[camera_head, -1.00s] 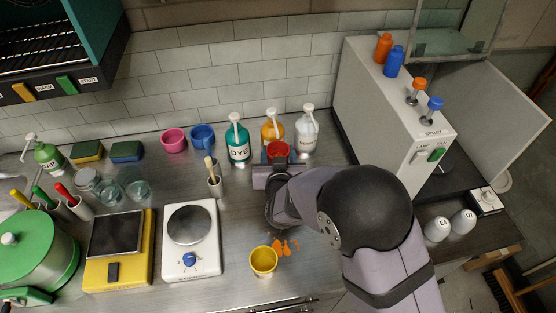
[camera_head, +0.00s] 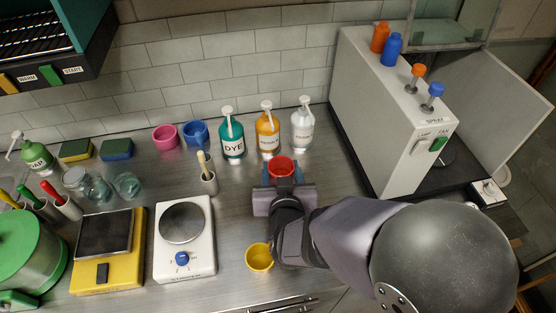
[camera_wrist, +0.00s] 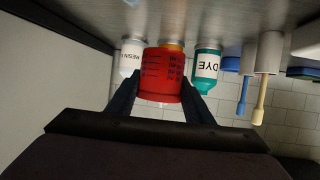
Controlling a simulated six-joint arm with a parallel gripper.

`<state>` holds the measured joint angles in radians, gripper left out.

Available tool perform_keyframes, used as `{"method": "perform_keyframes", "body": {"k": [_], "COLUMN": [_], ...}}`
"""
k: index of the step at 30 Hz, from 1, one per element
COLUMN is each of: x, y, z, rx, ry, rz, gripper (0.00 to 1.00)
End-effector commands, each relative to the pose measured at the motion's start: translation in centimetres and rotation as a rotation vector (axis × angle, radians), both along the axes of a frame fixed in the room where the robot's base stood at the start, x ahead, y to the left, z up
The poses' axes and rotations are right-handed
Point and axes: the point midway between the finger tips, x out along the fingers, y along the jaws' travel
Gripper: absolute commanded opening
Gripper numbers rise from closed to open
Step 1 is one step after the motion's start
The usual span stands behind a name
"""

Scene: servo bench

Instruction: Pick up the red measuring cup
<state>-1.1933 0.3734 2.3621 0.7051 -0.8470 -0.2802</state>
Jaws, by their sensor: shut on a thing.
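The red measuring cup (camera_head: 282,167) is between the fingers of my gripper (camera_head: 284,180), in front of the bottles in the head view. In the wrist view the red cup (camera_wrist: 161,78) shows dark markings on its side, and the two dark fingers of my gripper (camera_wrist: 161,98) press on it from both sides. My gripper is shut on the cup. Whether the cup's base touches the bench is hard to tell.
Behind the cup stand the teal DYE bottle (camera_head: 231,137), an orange bottle (camera_head: 267,132) and a white bottle (camera_head: 301,130). A yellow cup (camera_head: 259,258) stands near the front. A hot plate (camera_head: 185,250) is left. A grey spray cabinet (camera_head: 380,120) stands right.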

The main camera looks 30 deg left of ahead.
Motion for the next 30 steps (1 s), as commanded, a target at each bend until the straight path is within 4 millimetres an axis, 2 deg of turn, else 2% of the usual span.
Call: {"method": "perform_keyframes", "body": {"k": [10,30], "x": [-3.2,-4.8], "y": [-3.2,-4.9], "z": [0.0,-0.3], "rx": [0.001,0.001], "ry": [-0.002,-0.007], "rz": [0.002,-0.004], "gripper": [0.19,0.19]}}
